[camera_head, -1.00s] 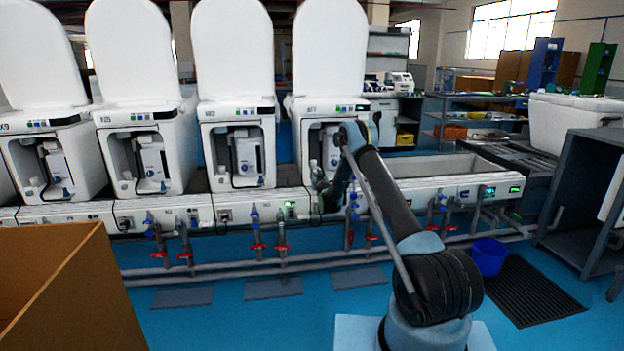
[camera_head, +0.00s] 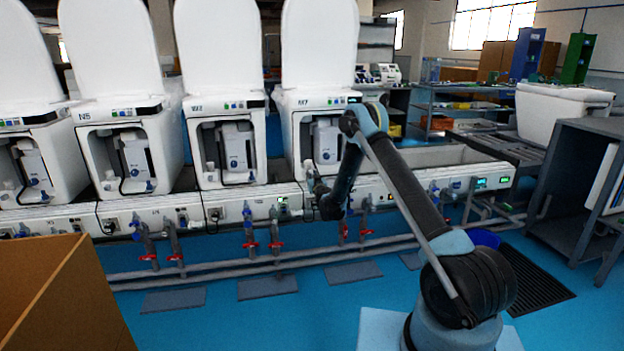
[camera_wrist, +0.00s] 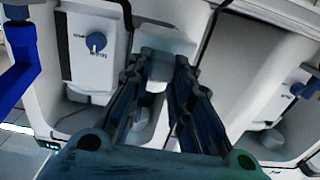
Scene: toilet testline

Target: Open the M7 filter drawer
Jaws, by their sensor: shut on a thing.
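The M7 toilet unit (camera_head: 318,100) is white with its lid up, near the middle of the head view. Its front recess holds a white box (camera_head: 327,140). My gripper (camera_head: 312,182) is low at the front of this unit, partly hidden by my arm. In the wrist view, my gripper (camera_wrist: 157,72) has its two dark fingers closed on a small light-grey block, which seems to be the filter drawer's handle (camera_wrist: 158,63). A white box with a blue knob (camera_wrist: 95,42) is to the left of the fingers. The drawer's body cannot be made out.
Other white toilet units, including N5 (camera_head: 125,120), stand in a row to the left. Pipes with red valves (camera_head: 275,245) run below the bench front. A cardboard box (camera_head: 60,295) is at the lower left, and a dark rack (camera_head: 572,195) stands at the right.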

